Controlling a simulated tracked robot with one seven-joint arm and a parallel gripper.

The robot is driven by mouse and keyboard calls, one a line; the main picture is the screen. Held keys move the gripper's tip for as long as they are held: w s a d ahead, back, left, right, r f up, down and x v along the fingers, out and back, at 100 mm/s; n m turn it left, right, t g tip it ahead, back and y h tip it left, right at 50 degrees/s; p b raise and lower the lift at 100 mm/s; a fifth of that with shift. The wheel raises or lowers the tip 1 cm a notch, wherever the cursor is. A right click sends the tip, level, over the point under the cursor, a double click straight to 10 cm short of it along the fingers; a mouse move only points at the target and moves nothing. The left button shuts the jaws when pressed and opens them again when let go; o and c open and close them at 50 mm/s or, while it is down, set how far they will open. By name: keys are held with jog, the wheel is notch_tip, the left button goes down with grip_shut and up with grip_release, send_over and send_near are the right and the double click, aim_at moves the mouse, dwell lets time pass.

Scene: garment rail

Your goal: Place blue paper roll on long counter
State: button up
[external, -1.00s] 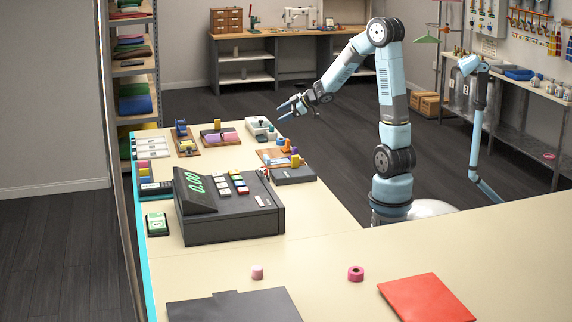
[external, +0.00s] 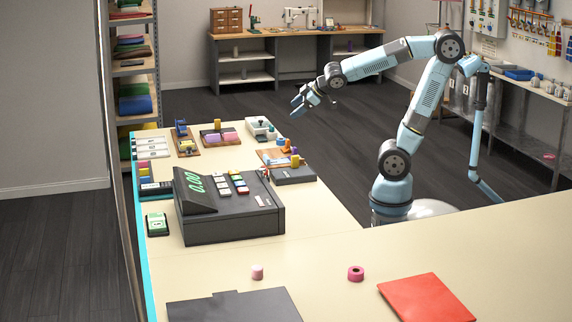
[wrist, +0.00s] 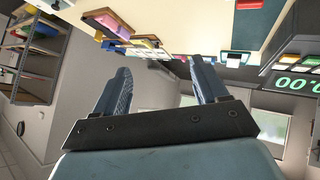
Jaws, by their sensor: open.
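The long counter (external: 325,243) is a cream-topped surface running through the external view; a pale part of it also shows at the top of the wrist view (wrist: 190,25). My gripper (external: 298,106) is open and empty, in the air near the counter's far right corner. In the wrist view its two fingers (wrist: 160,66) are spread with nothing between them. A small blue item (external: 283,142) stands among coloured pieces on the far part of the counter, but I cannot tell whether it is the blue paper roll. I see no roll that is clearly blue.
A dark cash register (external: 228,208) stands mid-counter, with small trays and boxes beyond it. A pink roll (external: 257,272), a darker pink ring-shaped roll (external: 356,274) and a red flat sheet (external: 426,298) lie on the near part.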

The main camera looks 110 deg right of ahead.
jog(key=s+a+y, duration=0.3)
jog(key=s+a, duration=0.3)
jog(key=a, duration=0.5)
jog(key=shift+a+f+n+g, duration=0.15)
jog(key=shift+a+n+g, duration=0.15)
jog(key=shift+n+g, duration=0.1)
jog(key=shift+o, duration=0.4)
jog(key=s+a+n+g+y, duration=0.1)
jog(key=s+a+y, duration=0.2)
jog(key=s+a, duration=0.2)
jog(key=shift+s+a+f, duration=0.25)
jog(key=shift+a+f, duration=0.1)
jog(key=shift+a, duration=0.5)
